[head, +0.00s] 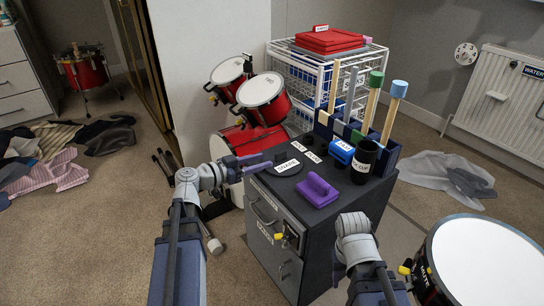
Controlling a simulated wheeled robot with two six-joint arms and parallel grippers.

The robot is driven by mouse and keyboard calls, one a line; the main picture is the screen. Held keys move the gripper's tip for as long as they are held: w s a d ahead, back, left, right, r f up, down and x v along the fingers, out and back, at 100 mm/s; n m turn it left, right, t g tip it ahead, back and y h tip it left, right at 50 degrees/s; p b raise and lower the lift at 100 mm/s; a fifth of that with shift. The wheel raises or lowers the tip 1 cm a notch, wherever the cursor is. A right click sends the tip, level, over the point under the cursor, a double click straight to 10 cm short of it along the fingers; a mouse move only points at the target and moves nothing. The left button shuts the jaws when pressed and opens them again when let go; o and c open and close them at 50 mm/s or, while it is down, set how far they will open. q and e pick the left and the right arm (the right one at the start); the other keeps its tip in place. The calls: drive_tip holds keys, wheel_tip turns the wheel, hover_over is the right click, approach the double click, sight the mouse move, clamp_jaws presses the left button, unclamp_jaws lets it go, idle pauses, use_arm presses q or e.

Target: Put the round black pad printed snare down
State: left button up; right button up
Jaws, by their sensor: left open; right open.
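The round black pad printed SNARE (294,158) lies flat on top of the dark grey cabinet (332,212), toward its left back side, with its white label facing up. My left gripper (266,163) is open at the left edge of the pad, its purple-grey fingers pointing right. I cannot tell whether the fingers touch the pad. My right arm's wrist shows in front of the cabinet's right side, but its gripper fingers are hidden.
A purple handled block (317,190), a black cup (364,162), a blue roll (342,151) and a rack of upright sticks (388,157) crowd the cabinet top. Red drums (263,100) stand behind; a large white-topped drum (484,262) stands at right. Clothes (50,168) lie left.

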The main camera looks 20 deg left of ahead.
use_arm(q)
drive_tip(key=shift+p+v, duration=0.3)
drive_tip(key=shift+v, duration=2.45)
